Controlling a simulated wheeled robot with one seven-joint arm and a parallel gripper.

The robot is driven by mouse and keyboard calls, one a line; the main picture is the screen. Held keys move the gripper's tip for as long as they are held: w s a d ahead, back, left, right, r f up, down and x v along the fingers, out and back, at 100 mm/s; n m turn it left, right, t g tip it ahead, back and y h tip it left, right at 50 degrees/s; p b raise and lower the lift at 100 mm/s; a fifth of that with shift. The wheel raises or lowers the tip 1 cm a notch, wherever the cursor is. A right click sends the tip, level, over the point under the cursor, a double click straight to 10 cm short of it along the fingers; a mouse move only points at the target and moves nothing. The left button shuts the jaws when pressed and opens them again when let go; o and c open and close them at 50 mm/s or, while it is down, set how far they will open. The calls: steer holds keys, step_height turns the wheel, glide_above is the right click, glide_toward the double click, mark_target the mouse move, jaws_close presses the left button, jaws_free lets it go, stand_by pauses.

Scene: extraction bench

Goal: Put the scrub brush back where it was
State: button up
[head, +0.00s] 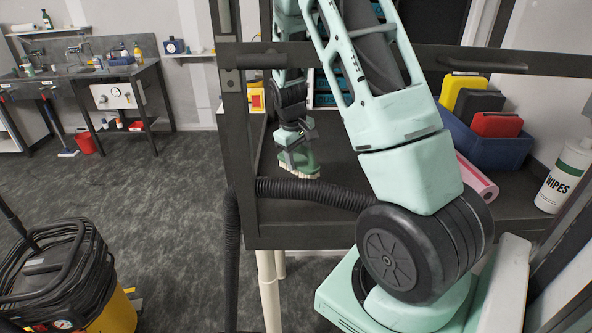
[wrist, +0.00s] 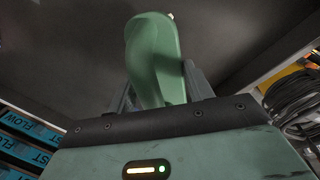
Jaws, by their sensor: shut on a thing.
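The green scrub brush (head: 303,163) with pale bristles is in my gripper (head: 295,148), bristles facing down, over the dark bench surface (head: 335,180). In the head view I cannot tell whether the bristles touch that surface. In the wrist view the smooth green body of the brush (wrist: 152,55) stands between the two fingers, which are shut on it. The bristles are mostly hidden there. The brush's former place cannot be told from these frames.
A black hose (head: 315,192) crosses the bench's front edge. A dark frame bar (head: 400,60) spans the opening. On the right are a blue bin (head: 490,145) with coloured boxes, a pink roll (head: 478,180) and a wipes tub (head: 565,175). Blue-labelled boxes (wrist: 25,130) show in the wrist view.

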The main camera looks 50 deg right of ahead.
mark_target(297, 162)
steer(key=shift+f+p, duration=0.65)
steer(key=shift+f, duration=1.7)
steer(key=shift+f, duration=0.1)
steer(key=o, duration=0.9)
steer(key=r+b, duration=0.1)
steer(key=r, duration=0.3)
steer(key=a+r+b, duration=0.1)
steer(key=r, duration=0.3)
steer(key=a+r+b, duration=0.1)
steer(key=r, duration=0.3)
steer(key=shift+a+b, duration=0.1)
steer(key=shift+b, duration=0.3)
